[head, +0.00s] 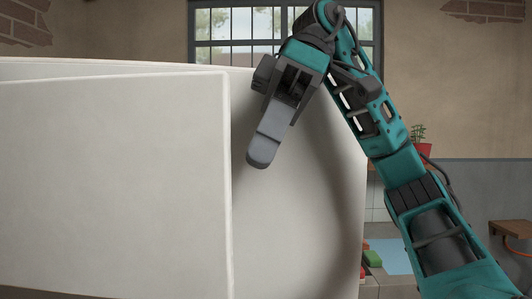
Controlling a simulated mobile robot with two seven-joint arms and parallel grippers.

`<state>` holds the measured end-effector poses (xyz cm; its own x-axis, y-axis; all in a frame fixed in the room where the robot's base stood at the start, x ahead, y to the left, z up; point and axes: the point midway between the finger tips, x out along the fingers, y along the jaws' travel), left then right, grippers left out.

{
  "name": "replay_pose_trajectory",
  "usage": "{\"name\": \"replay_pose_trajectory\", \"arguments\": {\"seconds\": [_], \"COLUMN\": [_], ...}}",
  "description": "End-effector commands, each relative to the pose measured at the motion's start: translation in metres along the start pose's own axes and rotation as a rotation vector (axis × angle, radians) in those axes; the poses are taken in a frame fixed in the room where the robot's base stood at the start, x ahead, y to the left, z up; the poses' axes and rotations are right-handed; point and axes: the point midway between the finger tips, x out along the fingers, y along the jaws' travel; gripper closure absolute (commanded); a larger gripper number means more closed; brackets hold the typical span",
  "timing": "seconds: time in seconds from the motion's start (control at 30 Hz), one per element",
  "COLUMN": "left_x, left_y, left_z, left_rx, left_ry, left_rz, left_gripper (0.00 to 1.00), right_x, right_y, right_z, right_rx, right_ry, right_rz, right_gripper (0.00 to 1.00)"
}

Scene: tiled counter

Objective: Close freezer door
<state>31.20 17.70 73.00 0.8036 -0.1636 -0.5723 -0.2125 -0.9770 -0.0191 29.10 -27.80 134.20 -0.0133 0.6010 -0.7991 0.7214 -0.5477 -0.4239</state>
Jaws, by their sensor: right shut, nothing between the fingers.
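A large white freezer fills the left and middle of the head view. A flat white panel (115,185) stands nearest, with its upright right edge left of the picture's middle. A second white surface (295,220) shows behind it and reaches further right. I cannot tell for sure which of the two is the door, or how far it stands open. My right gripper (259,155) is shut and empty, pointing down and left. It is just right of the near panel's edge, in front of the rear surface; contact is unclear. My left gripper is out of view.
A barred window (225,35) is in the wall behind. A potted plant (421,150) stands behind my right arm. A light blue board (392,257) and a green item (373,258) lie on the counter at lower right. A wooden shelf (512,231) is at far right.

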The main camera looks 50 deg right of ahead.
Motion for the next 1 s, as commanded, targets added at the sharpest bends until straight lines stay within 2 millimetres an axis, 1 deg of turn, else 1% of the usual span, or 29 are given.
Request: {"name": "replay_pose_trajectory", "arguments": {"seconds": [0.03, 0.2, 0.3, 0.4, 0.5, 0.57, 1.0], "left_x": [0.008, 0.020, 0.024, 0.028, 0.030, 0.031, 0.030], "left_y": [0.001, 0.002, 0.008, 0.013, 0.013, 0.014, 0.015], "left_z": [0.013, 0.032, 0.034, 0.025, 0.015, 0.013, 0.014], "left_rx": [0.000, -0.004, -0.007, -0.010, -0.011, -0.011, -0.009], "left_ry": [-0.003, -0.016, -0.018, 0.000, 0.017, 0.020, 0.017], "left_rz": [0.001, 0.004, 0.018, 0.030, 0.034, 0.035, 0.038], "left_gripper": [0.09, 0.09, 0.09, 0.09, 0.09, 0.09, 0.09], "right_x": [0.015, 0.038, 0.050, 0.061, 0.067, 0.069, 0.070], "right_y": [0.003, 0.003, 0.002, 0.002, 0.001, 0.001, 0.000], "right_z": [0.003, 0.002, 0.002, 0.001, 0.001, 0.001, -0.001], "right_rx": [-0.004, -0.003, -0.003, -0.003, -0.002, -0.001, 0.002], "right_ry": [-0.004, -0.003, -0.002, -0.002, -0.002, 0.000, 0.001], "right_rz": [-0.002, -0.002, -0.002, -0.001, -0.002, -0.001, 0.000], "right_gripper": [1.00, 1.00, 1.00, 1.00, 1.00, 1.00, 1.00]}}
